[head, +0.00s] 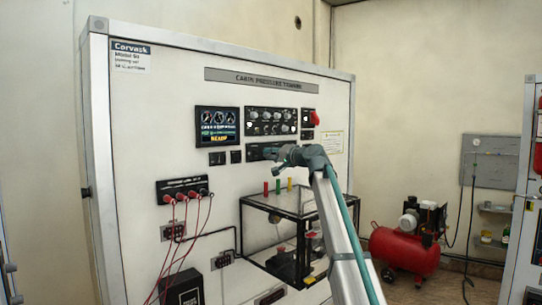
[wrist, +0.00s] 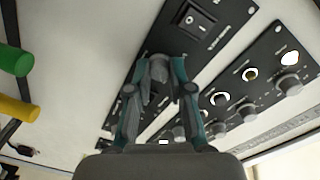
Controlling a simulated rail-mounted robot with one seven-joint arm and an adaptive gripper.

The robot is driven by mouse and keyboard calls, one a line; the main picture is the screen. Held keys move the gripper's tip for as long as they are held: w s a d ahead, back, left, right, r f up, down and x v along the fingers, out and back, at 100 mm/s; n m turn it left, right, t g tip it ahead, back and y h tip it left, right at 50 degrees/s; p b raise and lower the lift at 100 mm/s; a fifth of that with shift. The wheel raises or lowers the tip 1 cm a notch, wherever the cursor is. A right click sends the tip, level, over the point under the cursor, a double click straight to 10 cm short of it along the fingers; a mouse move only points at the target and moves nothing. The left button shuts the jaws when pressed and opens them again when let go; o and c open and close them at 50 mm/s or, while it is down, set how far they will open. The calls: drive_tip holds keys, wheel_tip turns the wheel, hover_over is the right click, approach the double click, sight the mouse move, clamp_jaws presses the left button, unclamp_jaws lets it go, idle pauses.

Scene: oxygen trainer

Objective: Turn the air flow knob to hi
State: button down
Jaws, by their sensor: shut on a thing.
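My gripper (wrist: 159,72) is shut on a grey knob (wrist: 158,68) on a narrow black panel (wrist: 207,42) in the wrist view. The knob sits between the two fingertips, and I take it to be the air flow knob. Its label and pointer are too hidden or small to read. In the head view my gripper (head: 278,154) is at the right part of the small black panel (head: 254,153), below the larger knob panel, and it hides the knob there.
The larger panel (head: 271,121) with several knobs is just above. A lit display (head: 217,121) is to its left and a red knob (head: 315,118) to its right. Red, yellow and green posts top a clear box (head: 270,208) below. A black rocker switch (wrist: 195,18) shares the narrow panel.

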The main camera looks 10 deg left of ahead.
drive_tip(key=shift+m, duration=0.4)
drive_tip(key=c, duration=1)
unclamp_jaws()
drive_tip(key=shift+c, duration=0.2)
drive_tip(key=v, duration=1.2)
